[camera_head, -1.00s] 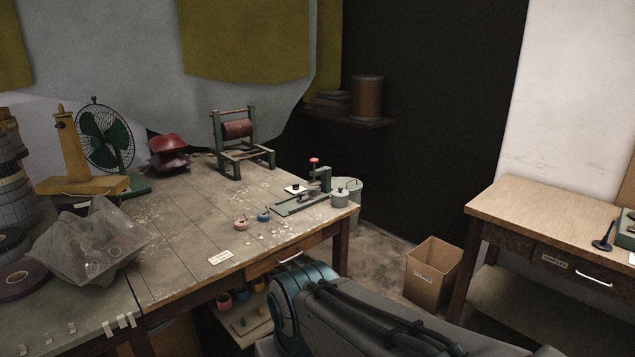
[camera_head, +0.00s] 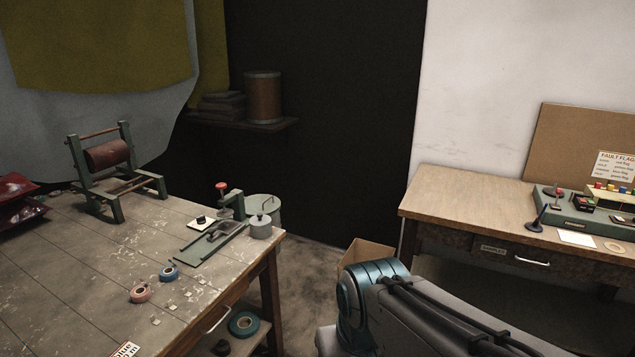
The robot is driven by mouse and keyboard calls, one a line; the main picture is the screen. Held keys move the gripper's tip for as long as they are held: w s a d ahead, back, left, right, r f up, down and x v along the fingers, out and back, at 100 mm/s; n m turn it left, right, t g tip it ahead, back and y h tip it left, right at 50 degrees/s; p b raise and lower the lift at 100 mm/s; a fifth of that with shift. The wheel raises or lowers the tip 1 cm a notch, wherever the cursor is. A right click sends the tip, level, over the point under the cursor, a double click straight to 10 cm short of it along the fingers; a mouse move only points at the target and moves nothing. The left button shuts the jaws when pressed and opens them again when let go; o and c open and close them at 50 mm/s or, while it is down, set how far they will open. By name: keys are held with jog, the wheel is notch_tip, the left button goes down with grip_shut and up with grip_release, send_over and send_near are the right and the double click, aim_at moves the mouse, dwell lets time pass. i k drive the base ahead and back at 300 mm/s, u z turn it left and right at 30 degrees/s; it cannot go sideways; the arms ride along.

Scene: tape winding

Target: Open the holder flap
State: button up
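I cannot tell for sure which thing is the holder, and no flap can be made out. A green metal fixture (camera_head: 217,240) with an upright post and a red knob (camera_head: 222,186) stands at the right end of the left worktable. A green-grey unit (camera_head: 585,209) with small coloured parts sits on the right table. My arm shows at the bottom right, but its gripper is outside the view.
The left worktable (camera_head: 60,255) carries a roller stand (camera_head: 108,160), a pink tape roll (camera_head: 140,292) and a blue tape roll (camera_head: 169,271). A cardboard box (camera_head: 365,255) stands on the floor between it and the right table (camera_head: 465,200).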

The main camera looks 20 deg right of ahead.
aim_at(263, 204)
jog(key=z, duration=0.5)
jog(key=i, duration=1.5)
jog(key=u, duration=0.45)
jog(key=i, duration=1.05)
jog(key=u, duration=0.55)
